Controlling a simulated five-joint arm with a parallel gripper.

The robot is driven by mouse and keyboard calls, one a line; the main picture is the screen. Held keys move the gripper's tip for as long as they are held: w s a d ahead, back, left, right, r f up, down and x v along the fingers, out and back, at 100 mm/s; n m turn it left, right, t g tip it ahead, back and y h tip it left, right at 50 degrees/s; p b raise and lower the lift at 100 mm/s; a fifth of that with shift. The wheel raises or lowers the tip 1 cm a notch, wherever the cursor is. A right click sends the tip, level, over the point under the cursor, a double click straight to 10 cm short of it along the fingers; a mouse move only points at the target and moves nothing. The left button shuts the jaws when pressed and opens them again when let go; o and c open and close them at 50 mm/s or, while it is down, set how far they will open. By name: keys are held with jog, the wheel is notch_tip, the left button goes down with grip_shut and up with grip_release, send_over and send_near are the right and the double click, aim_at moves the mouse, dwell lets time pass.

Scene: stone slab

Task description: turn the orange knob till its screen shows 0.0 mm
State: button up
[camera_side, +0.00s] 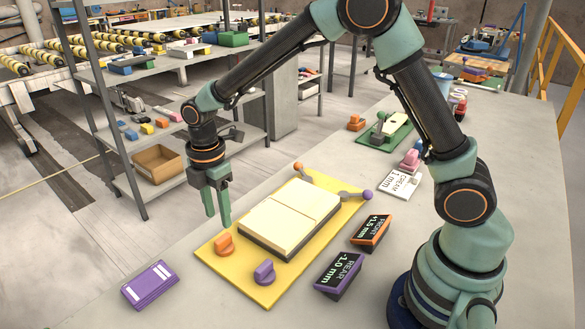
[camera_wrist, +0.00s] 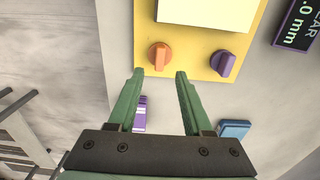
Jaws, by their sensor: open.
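The orange knob (camera_side: 224,243) stands at the front left corner of a yellow plate (camera_side: 205,254). In the wrist view the orange knob (camera_wrist: 158,56) lies just beyond my fingertips, roughly centred between them. My gripper (camera_side: 217,220) is open and empty, pointing down above the plate's left edge near the knob; its fingers (camera_wrist: 160,76) show apart in the wrist view. The orange-framed screen (camera_side: 371,232) reads FRONT +1.5 mm. I cannot tell whether a finger touches the knob.
A purple knob (camera_side: 264,272) stands beside the orange one. A purple-framed screen (camera_side: 338,274) reads REAR -1.0 mm. A cream slab (camera_side: 290,218) lies on the plate. A card (camera_side: 400,185) reads CREAM 1 mm. A purple box (camera_side: 150,285) lies left; bare tabletop surrounds it.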

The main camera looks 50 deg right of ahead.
aim_at(222, 238)
notch_tip(222, 238, down, 6)
jog(key=shift+f, duration=0.2)
grip_shut()
